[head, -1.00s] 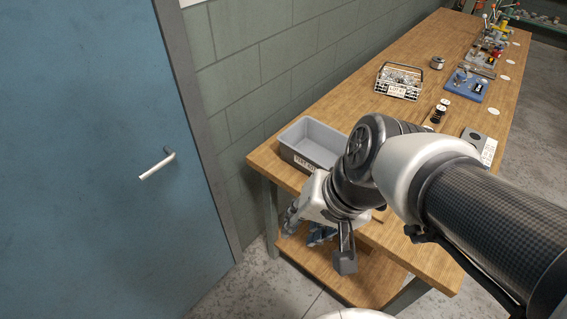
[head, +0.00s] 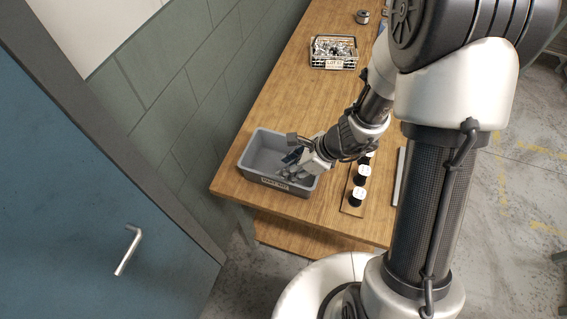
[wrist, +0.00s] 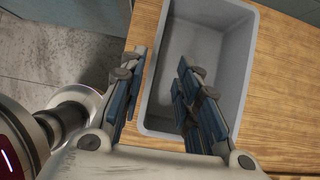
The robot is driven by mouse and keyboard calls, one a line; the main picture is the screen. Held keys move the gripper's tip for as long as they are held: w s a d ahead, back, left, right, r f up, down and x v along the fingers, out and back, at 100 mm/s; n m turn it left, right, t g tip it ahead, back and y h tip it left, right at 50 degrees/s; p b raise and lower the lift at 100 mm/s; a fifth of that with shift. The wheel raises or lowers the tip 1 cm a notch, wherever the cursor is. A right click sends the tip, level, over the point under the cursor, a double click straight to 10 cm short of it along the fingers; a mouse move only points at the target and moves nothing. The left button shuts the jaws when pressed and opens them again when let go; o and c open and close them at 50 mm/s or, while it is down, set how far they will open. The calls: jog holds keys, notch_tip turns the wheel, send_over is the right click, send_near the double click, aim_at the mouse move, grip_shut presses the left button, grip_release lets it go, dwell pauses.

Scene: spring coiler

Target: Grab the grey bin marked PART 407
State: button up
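The grey bin (head: 252,160) stands on the near left end of the wooden bench, open at the top and empty as far as I see. A white label (head: 289,185) is on its front wall; its text is too small to read surely. My gripper (head: 293,158) is at the bin's right end. In the wrist view, my gripper (wrist: 162,60) is open, one finger outside the bin's wall and the other over its inside. The bin (wrist: 205,45) has its rim between the fingers. I cannot tell whether either finger touches it.
The wooden bench (head: 300,95) runs away toward the back. Several black spools with white tops (head: 361,174) stand right of the bin. A wire basket of metal parts (head: 334,53) is farther back. A wall and a blue door (head: 70,190) are at left.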

jog(key=b, duration=0.2)
send_near(267, 182)
jog(key=shift+w+a+f, duration=0.25)
jog(key=shift+a+f, duration=0.3)
jog(key=shift+w+a+f, duration=0.25)
jog(key=shift+a+f, duration=0.3)
jog(key=shift+f, duration=0.05)
jog(key=b+x, duration=0.1)
jog(key=x, duration=0.3)
jog(key=shift+s+d+f+b, duration=0.1)
jog(key=shift+f+b, duration=0.2)
jog(key=shift+b, duration=0.1)
jog(key=shift+a+f, duration=0.25)
jog(key=shift+c, duration=0.6)
grip_shut()
